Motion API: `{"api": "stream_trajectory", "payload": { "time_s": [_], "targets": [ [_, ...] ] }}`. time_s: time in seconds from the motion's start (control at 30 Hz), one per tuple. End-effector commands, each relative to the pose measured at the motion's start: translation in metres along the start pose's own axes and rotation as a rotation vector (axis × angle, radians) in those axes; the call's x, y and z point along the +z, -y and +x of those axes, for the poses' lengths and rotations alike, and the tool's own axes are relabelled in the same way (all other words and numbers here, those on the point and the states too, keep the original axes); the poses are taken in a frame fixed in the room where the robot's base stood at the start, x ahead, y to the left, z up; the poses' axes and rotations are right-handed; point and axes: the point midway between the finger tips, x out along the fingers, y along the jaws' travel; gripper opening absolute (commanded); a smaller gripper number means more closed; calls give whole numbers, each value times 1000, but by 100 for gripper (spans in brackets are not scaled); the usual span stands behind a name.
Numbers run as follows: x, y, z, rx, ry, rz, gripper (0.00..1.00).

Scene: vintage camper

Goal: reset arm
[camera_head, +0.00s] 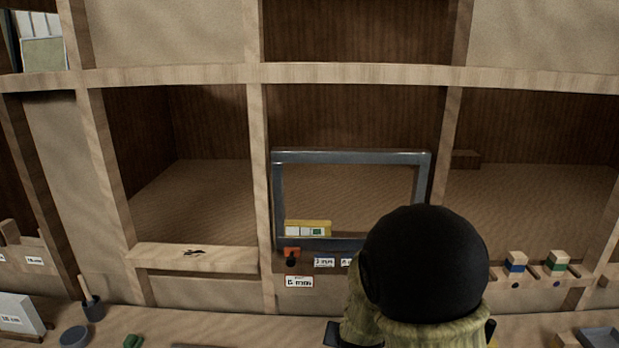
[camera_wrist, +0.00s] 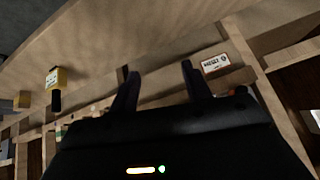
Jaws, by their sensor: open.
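My gripper (camera_wrist: 158,85) shows in the wrist view with its two dark fingers apart and nothing between them. The fingers stand in front of wooden shelf framing, seen tilted. In the head view my arm, with a round black joint and a tan section, covers the lower middle right. The fingertips cannot be made out there, so what lies behind the arm is hidden.
A grey frame (camera_head: 351,157) stands in the middle wooden compartment, with a yellow-edged block (camera_head: 308,228) in it. Small blocks (camera_head: 516,262) sit on the right ledge. A dark cup (camera_head: 92,308) and a grey round dish (camera_head: 74,337) stand at lower left. The left compartment (camera_head: 200,205) is empty.

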Motion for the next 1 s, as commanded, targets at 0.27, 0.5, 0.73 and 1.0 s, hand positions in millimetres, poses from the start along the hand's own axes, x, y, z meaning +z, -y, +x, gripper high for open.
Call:
{"api": "stream_trajectory", "payload": {
  "time_s": [0.27,0.5,0.73,1.0],
  "targets": [
    [48,-63,-86,8,280,-158,48],
    [76,-90,-123,35,400,-252,48],
    [77,-90,-123,36,404,-254,48],
    [77,-90,-123,35,403,-252,48]
  ]
}}
